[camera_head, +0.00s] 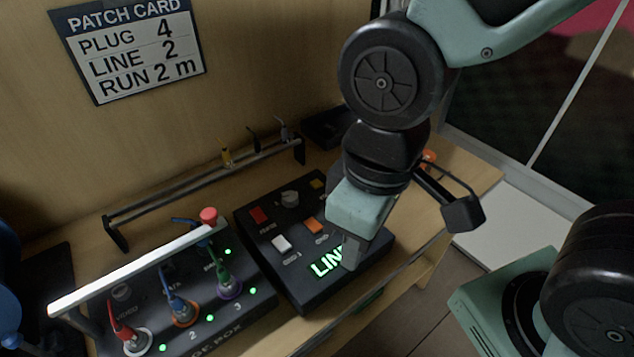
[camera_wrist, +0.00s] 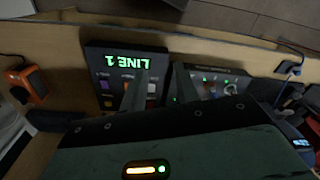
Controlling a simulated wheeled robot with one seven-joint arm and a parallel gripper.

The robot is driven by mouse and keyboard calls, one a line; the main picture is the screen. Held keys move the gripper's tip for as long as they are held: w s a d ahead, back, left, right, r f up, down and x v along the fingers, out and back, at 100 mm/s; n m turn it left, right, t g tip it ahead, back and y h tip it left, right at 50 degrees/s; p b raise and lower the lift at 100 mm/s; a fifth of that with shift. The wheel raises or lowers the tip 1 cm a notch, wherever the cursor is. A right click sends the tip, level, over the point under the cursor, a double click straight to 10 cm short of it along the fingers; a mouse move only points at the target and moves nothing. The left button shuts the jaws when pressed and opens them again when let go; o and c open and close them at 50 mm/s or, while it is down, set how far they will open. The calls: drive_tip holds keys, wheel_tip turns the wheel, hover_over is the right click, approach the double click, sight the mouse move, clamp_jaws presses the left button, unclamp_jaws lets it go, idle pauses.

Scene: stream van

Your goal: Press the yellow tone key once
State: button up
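A black key box (camera_head: 318,292) sits on the wooden desk with a green lit LINE display (camera_head: 325,262). The yellow key (camera_head: 317,184) is at its far edge in the head view, close beside my arm. Red (camera_head: 258,215), white (camera_head: 281,244) and orange (camera_head: 313,225) keys also show on the box. My gripper (camera_head: 350,255) points down over the near right part of the box and hides some of it. In the wrist view my gripper (camera_wrist: 160,70) shows two fingers apart with nothing between them, and the display (camera_wrist: 118,62) reads LINE 1. I cannot tell whether the fingers touch the box.
A patch box (camera_head: 250,307) with coloured plugs and a white bar stands to the left. A rail (camera_head: 190,190) with small plugs is behind, below a patch card (camera_head: 130,45) on the wall. An orange device (camera_wrist: 35,85) lies at the left in the wrist view.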

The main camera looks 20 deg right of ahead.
clamp_jaws()
idle(1.4)
